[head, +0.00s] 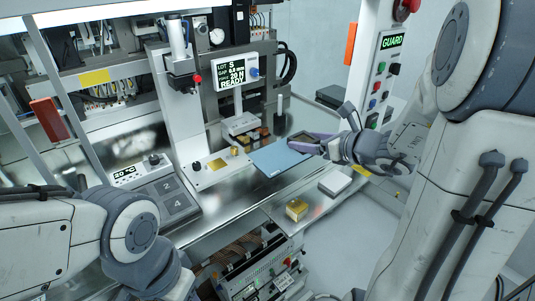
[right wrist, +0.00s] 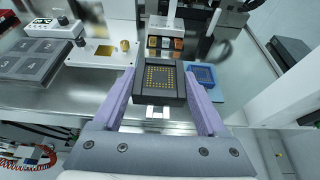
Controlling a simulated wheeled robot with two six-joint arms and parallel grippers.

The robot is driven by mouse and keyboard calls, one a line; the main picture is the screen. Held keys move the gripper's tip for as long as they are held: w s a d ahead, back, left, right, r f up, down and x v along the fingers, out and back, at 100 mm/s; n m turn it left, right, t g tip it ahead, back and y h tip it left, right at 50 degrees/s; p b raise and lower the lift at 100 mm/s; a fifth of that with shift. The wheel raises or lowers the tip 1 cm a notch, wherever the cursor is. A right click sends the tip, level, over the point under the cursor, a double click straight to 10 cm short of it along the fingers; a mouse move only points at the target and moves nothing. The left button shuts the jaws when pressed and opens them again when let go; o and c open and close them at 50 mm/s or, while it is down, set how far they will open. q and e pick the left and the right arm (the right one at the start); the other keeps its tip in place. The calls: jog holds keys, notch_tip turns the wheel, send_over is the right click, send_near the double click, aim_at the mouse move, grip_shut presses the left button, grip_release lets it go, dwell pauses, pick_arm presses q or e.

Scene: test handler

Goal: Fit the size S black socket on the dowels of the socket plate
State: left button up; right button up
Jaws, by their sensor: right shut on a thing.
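My right gripper (head: 308,143) has purple fingers and is shut on a black socket (right wrist: 160,80), holding it by its two sides. The socket is a dark square block with a grid of gold contacts facing the wrist camera. In the head view it shows only as a small dark shape between the fingers, above the blue mat. A white plate (head: 205,173) with a gold square pad stands left of the gripper; it also shows in the right wrist view (right wrist: 88,52). It looks like the socket plate, but I cannot make out its dowels. My left gripper is out of view.
A blue mat (head: 280,160) lies near the right gripper. A rack with brown and black blocks (right wrist: 165,44) stands behind the socket. A press column (head: 182,100) and a display (head: 232,75) reading "LOT S" and "READY" rise at the back. A numbered grey tray (head: 160,188) lies left.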

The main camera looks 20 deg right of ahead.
jog(key=shift+d, duration=0.15)
jog(key=p, duration=0.3)
send_over(274, 162)
notch_tip(274, 162, down, 7)
jog(key=shift+w+r, duration=0.1)
notch_tip(274, 162, down, 3)
jog(key=shift+f+p, duration=0.15)
jog(key=shift+p, duration=0.3)
jog(key=shift+d+f, duration=0.1)
jog(key=shift+f, duration=0.1)
jog(key=shift+f+b, duration=0.25)
jog(key=shift+b, duration=0.1)
jog(key=o, duration=1.4)
